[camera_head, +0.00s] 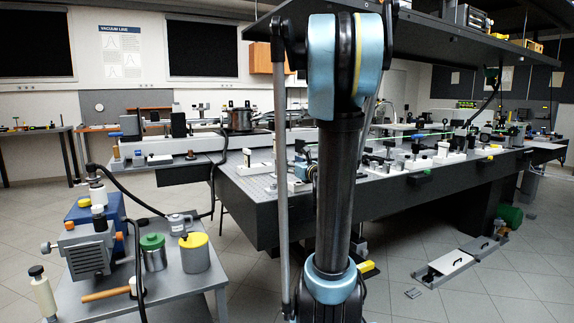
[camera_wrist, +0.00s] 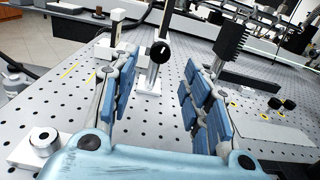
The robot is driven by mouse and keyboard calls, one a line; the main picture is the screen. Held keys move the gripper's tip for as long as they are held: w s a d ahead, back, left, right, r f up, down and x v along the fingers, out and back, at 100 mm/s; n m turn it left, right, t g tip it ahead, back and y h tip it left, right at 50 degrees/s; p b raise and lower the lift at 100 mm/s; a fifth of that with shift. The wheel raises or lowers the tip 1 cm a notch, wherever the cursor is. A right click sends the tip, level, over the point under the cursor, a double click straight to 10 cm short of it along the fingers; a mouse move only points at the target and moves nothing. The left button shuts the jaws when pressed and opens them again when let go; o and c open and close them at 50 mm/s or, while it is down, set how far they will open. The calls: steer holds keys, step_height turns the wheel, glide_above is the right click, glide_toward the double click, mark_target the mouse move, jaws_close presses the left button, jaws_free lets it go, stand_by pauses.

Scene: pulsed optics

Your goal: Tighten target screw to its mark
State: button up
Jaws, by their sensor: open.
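My gripper (camera_wrist: 160,70) is open and empty in the wrist view, its blue-padded fingers spread above the perforated optical table (camera_wrist: 150,125). A round black knob with a small white mark (camera_wrist: 159,51) shows between the fingertips, in front of a metal post on a white base (camera_wrist: 147,86). The knob looks beyond the fingers and apart from them. A silver round knob on a white block (camera_wrist: 44,139) lies at the lower left, outside the fingers. I cannot tell which of these is the target screw. In the head view, my arm hides the gripper.
A white post mount (camera_wrist: 117,38) stands at the back left. In the head view, a cart (camera_head: 190,288) with a pump (camera_head: 86,250) stands at the left.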

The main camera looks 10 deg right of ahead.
steer(key=shift+v, duration=2.75)
